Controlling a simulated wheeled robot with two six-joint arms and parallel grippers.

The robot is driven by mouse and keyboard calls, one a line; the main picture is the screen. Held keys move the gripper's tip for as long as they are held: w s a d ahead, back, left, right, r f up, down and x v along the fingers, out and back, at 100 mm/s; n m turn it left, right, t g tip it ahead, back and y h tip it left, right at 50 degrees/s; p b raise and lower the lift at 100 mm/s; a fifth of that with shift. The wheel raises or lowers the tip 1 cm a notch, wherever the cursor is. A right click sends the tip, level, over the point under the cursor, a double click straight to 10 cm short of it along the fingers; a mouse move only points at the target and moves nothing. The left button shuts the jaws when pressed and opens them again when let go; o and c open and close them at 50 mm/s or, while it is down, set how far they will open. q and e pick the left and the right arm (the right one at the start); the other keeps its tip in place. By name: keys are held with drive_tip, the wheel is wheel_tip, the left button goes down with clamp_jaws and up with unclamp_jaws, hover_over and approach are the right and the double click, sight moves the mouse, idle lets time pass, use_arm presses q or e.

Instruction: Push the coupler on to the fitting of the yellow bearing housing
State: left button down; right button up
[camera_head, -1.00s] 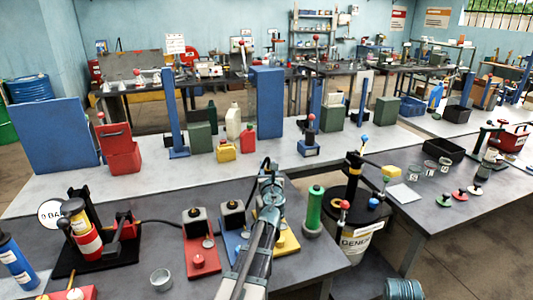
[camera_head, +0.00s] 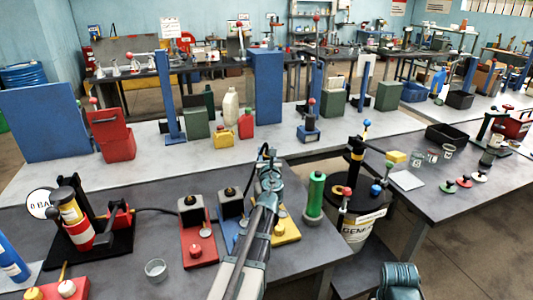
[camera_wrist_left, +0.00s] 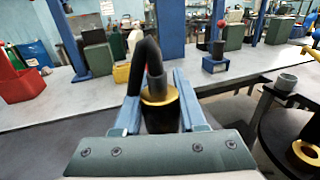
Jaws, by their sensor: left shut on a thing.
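The yellow bearing housing (camera_head: 287,231) stands on the near bench, right of the blue one. My left arm and gripper cover much of it, and its fitting is hidden in the head view. My left gripper (camera_head: 268,172) is above this housing. In the left wrist view its blue jaws (camera_wrist_left: 157,108) are shut on the coupler (camera_wrist_left: 160,114), a dark cylinder with a gold rim. The black hose (camera_wrist_left: 150,58) rises from it and bends over to the left. I cannot tell whether the coupler touches the fitting.
A red housing (camera_head: 198,239) and a blue housing (camera_head: 228,229) stand to the left. A green bottle (camera_head: 314,196) stands close on the right, with a drum (camera_head: 358,222) beyond it. A gauge stand (camera_head: 90,235) and a clear cup (camera_head: 156,268) are further left.

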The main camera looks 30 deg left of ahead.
use_arm(q)
drive_tip(key=shift+f+b, duration=1.6)
drive_tip(key=shift+f, duration=0.35)
use_arm(e)
drive_tip(key=shift+f, duration=1.95)
use_arm(q)
drive_tip(key=shift+f+b, duration=1)
use_arm(e)
drive_tip(key=shift+f, duration=1)
use_arm(q)
drive_tip(key=shift+c, duration=2)
unclamp_jaws()
drive_tip(key=shift+s+d, duration=0.15)
drive_tip(key=shift+s, duration=0.05)
drive_tip(key=v, duration=1.3)
drive_tip(key=shift+s, duration=0.25)
use_arm(e)
drive_tip(key=shift+s+d, duration=0.95)
drive_tip(key=shift+s, duration=0.1)
